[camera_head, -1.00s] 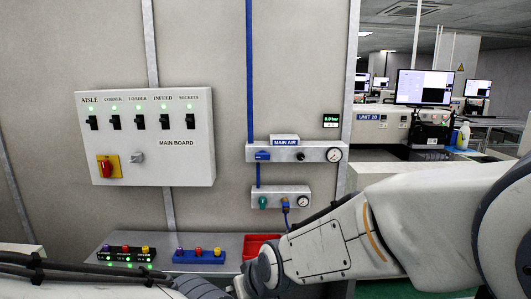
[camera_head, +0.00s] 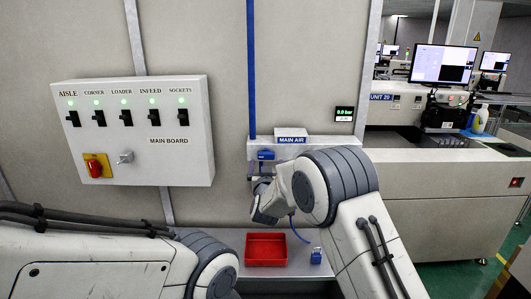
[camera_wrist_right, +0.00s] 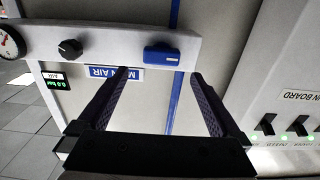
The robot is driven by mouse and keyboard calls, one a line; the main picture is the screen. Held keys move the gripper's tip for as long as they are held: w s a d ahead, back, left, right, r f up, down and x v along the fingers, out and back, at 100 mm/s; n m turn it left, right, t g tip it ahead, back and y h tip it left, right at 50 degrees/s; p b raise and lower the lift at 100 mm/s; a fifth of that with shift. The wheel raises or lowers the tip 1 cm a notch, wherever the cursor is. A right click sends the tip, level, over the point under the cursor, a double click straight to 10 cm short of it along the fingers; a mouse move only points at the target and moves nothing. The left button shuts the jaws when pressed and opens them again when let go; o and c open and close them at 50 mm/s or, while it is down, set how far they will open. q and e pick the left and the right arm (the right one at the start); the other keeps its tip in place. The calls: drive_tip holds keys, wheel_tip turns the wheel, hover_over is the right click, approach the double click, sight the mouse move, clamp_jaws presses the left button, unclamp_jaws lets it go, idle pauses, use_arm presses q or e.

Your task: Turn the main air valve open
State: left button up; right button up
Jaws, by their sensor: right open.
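The main air valve's blue handle (camera_head: 266,154) lies horizontal on the grey panel under the MAIN AIR label (camera_head: 291,140). In the right wrist view the same blue handle (camera_wrist_right: 162,55) appears upside down, ahead of my fingers. My right gripper (camera_wrist_right: 161,76) is open and empty, its fingers on either side of the handle's line and apparently short of it. In the head view my right gripper (camera_head: 259,190) is just below the handle, partly hidden by the wrist. My left arm crosses the lower left, but its gripper is out of view.
A main board (camera_head: 135,130) with several switches is on the wall at left. A small pressure display (camera_head: 344,114) is right of the valve. A black knob (camera_wrist_right: 70,49) and gauge (camera_wrist_right: 10,42) share the panel. A red bin (camera_head: 266,249) and blue padlock (camera_head: 316,256) are below.

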sight(268, 157)
drive_tip(key=shift+w+p, duration=1.15)
drive_tip(key=shift+w, duration=1.85)
drive_tip(key=shift+c, duration=0.3)
drive_tip(key=c, duration=1.2)
drive_tip(key=shift+f+b, duration=0.15)
drive_tip(key=shift+b, duration=0.4)
drive_tip(key=shift+c, duration=0.2)
drive_tip(key=m+b, duration=0.2)
drive_tip(key=b, duration=0.1)
drive_tip(key=m+b, duration=0.1)
drive_tip(key=b, duration=0.2)
drive_tip(key=m+b, duration=0.2)
drive_tip(key=b, duration=0.1)
drive_tip(key=shift+d+f+m, duration=0.1)
drive_tip(key=shift+f+m, duration=0.15)
drive_tip(key=shift+m, duration=0.05)
drive_tip(key=m+b, duration=0.6)
drive_tip(key=b, duration=0.1)
drive_tip(key=shift+d+b, duration=0.15)
drive_tip(key=shift+b, duration=0.15)
drive_tip(key=m+b, duration=0.2)
drive_tip(key=m, duration=0.1)
drive_tip(key=shift+m+b, duration=0.35)
drive_tip(key=shift+m, duration=0.05)
drive_tip(key=shift+m+b, duration=0.75)
drive_tip(key=shift+m, duration=0.45)
